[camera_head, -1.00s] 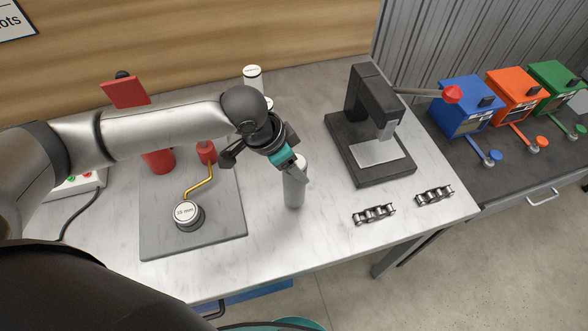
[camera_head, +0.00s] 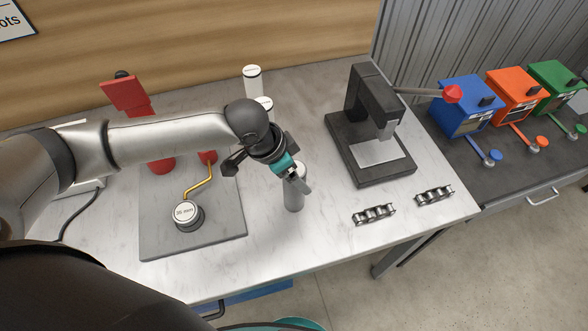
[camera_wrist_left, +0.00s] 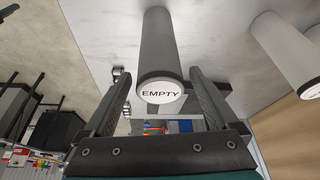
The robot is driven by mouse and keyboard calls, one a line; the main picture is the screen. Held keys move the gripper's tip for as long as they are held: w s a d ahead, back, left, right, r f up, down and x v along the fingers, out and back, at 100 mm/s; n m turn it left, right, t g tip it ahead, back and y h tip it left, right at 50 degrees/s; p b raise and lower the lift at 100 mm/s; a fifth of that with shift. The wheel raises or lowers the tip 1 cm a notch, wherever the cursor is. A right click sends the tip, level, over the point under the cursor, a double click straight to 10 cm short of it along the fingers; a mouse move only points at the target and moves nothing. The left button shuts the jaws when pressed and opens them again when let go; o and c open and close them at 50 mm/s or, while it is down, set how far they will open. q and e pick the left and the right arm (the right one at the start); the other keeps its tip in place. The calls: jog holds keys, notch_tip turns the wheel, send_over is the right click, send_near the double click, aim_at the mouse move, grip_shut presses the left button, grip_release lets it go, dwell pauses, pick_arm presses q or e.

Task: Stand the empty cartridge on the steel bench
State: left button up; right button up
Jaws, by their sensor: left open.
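The empty cartridge is a grey cylinder (camera_head: 293,200) with a white end. My left gripper (camera_head: 298,180) is open at the cartridge's upper part. In the wrist view its fingers (camera_wrist_left: 158,100) lie on either side of the cartridge's end, with gaps visible. My right gripper is not in view.
Two more white-topped cylinders (camera_head: 252,78) stand behind my left arm. A black lever press (camera_head: 365,130) stands to the right, with two chain pieces (camera_head: 374,214) in front. A grey plate (camera_head: 165,235) with a round weight-like part (camera_head: 186,216) lies left.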

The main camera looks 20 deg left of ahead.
pick_arm(q)
jog(key=p+v, duration=0.1)
jog(key=v, duration=1.1)
jog(key=shift+r, duration=0.15)
